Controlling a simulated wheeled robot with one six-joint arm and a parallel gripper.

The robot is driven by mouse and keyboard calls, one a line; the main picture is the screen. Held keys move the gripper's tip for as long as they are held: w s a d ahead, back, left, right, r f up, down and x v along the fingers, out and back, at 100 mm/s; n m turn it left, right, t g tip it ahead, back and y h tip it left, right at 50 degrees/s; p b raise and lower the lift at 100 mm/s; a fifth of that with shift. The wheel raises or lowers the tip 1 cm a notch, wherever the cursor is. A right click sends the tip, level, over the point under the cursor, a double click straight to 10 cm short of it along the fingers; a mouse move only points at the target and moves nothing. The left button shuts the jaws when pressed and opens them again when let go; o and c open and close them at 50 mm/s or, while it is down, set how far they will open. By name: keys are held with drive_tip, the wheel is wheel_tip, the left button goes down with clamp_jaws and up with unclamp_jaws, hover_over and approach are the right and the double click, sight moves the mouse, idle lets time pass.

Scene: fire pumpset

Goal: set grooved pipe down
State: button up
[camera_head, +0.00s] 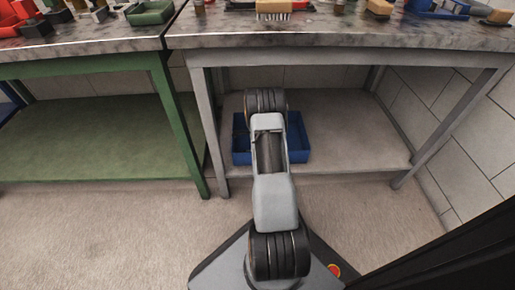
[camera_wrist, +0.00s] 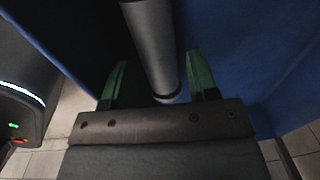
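The grooved pipe (camera_wrist: 155,45) is a grey cylinder in the wrist view. It runs from the top edge down between the two green fingers of my gripper (camera_wrist: 158,72), its rimmed lower end close to the palm. The fingers stand apart, with a narrow gap visible on each side of the pipe. Blue surfaces (camera_wrist: 225,40) lie behind and to the right of it. In the head view my arm reaches over a blue bin (camera_head: 299,140) on the lower shelf; the gripper and the pipe are hidden there.
The bin sits on the lower shelf (camera_head: 350,135) of a grey workbench (camera_head: 340,45), under its top and between its legs. A green workbench (camera_head: 90,130) with an empty lower shelf stands left. Tools and small bins lie on both tops. The floor in front is clear.

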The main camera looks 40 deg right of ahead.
wheel_tip(320, 180, up, 9)
drive_tip(key=p, duration=0.4)
drive_tip(key=shift+s+a+f, duration=0.15)
drive_tip(key=shift+a, duration=0.1)
idle(0.4)
